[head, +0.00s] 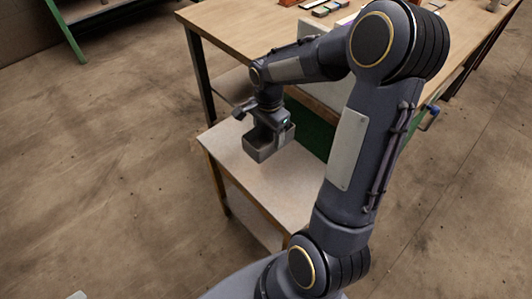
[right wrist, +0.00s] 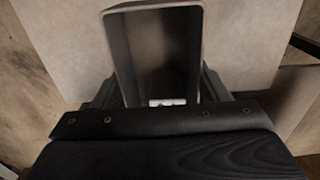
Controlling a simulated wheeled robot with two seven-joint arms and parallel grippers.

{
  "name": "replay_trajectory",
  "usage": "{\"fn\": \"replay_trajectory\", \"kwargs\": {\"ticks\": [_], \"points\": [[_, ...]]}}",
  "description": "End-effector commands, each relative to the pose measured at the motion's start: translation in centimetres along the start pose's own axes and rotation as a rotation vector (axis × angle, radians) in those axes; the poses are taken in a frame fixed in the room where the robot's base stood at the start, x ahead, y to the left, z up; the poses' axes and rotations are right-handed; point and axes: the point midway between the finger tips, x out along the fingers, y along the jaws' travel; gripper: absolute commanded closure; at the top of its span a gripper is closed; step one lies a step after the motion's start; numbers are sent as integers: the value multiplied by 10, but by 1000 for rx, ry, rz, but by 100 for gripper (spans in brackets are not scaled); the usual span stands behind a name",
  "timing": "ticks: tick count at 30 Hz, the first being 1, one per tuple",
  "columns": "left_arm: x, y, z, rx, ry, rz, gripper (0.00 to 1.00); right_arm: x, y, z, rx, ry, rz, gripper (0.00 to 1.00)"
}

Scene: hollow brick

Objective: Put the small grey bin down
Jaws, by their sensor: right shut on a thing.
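The small grey bin (head: 262,152) hangs from my right gripper (head: 268,128) in the head view, over the small side table (head: 238,168). My right gripper is shut on the bin's wall. In the right wrist view the bin (right wrist: 122,62) shows its open top, with a small whitish thing deep in it that I cannot make out. The pale tabletop (right wrist: 60,40) is behind it. I cannot tell how large the gap is between bin and tabletop. My left gripper is not in view.
A long wooden workbench (head: 232,22) with several small items on it stands behind the small table. A dark green panel (head: 316,137) stands beside the bin. The near part of the small tabletop is clear. A green metal leg (head: 68,32) stands at the back left.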

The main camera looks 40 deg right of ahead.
Motion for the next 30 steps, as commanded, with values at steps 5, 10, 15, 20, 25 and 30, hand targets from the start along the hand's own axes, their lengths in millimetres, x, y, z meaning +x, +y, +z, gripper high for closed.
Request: {"fn": "replay_trajectory", "kwargs": {"ticks": [5,10,15,20,25,30], "points": [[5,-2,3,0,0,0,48,28,0,0,-2,0,0,55],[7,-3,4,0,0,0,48,41,0,0,-2,0,0,55],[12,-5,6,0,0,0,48,65,0,0,-4,-1,2,55],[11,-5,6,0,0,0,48,69,-1,1,-4,0,-2,55],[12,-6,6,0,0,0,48,70,-1,0,-4,0,-2,55],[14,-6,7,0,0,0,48,72,0,0,-4,0,-1,23]]}}
